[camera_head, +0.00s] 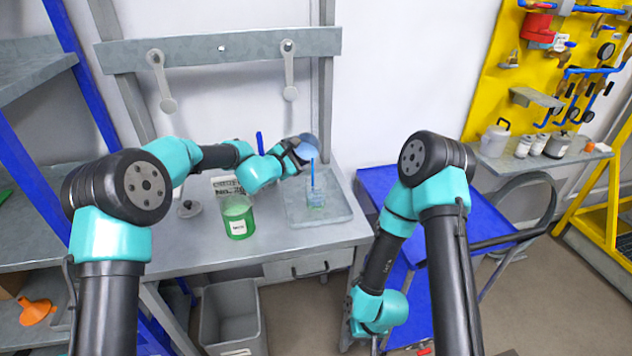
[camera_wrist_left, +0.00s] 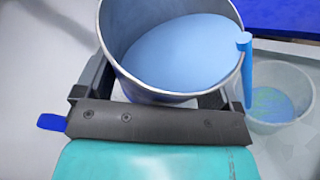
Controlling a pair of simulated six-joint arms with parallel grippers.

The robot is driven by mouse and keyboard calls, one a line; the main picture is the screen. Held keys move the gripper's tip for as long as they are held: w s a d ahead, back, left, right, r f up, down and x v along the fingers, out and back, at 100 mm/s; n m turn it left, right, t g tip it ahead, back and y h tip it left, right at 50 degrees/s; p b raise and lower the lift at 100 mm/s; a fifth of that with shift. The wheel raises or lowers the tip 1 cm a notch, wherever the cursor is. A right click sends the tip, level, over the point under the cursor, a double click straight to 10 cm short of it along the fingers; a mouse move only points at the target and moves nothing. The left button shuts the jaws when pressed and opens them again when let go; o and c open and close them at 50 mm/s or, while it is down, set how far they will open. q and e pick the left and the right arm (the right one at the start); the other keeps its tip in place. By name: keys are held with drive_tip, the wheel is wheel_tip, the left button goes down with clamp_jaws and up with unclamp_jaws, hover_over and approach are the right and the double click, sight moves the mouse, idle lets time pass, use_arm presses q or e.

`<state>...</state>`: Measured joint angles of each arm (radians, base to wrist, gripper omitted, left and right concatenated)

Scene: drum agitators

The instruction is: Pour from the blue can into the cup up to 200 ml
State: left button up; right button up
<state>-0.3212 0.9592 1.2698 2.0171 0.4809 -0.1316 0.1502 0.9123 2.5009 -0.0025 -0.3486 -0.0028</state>
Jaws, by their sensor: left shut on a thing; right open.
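My left gripper (camera_head: 299,150) is shut on the blue can (camera_head: 307,147), which is tilted above the cup (camera_head: 316,200). In the left wrist view the blue can (camera_wrist_left: 185,50) holds light-blue liquid. A blue stream (camera_head: 313,173) runs down from the can's lip into the cup; it also shows in the left wrist view (camera_wrist_left: 246,72). The clear cup (camera_wrist_left: 288,112) stands upright with some blue-green liquid low inside; I cannot read its level. My right arm hangs at the lower right, and its fingers cannot be made out.
The cup stands in a grey tray (camera_head: 338,216) on the grey bench. A blue cart (camera_head: 480,215) is to the right. A grey bin (camera_head: 230,318) stands below.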

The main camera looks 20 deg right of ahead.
use_arm(q)
drive_tip(key=shift+f+m+t, duration=0.15)
drive_tip(key=shift+m+t, duration=0.25)
drive_tip(key=shift+m, duration=0.4)
idle(2.2)
drive_tip(key=shift+r+n+g, duration=0.35)
drive_tip(key=shift+n+g, duration=0.05)
drive_tip(key=shift+n, duration=0.3)
drive_tip(key=shift+w+f+n+g, duration=0.1)
drive_tip(key=shift+f+n+g, duration=0.2)
drive_tip(key=shift+f+n, duration=0.3)
drive_tip(key=shift+w+a+f+n+g, duration=0.1)
drive_tip(key=shift+w+f+n+g, duration=0.2)
drive_tip(key=shift+f, duration=0.35)
drive_tip(key=shift+w+a+f+n+g, duration=0.1)
drive_tip(key=shift+w+f+n, duration=0.25)
drive_tip(key=shift+f, duration=0.3)
drive_tip(key=shift+w+a+f+n+g+y, duration=0.15)
drive_tip(key=shift+w+f+n+g+y, duration=0.2)
drive_tip(key=shift+n, duration=0.3)
drive_tip(key=shift+w, duration=0.15)
drive_tip(key=shift+w+a+r+n+g, duration=0.1)
drive_tip(key=shift+w+r+n+g, duration=0.15)
drive_tip(key=shift+w+n+g, duration=0.25)
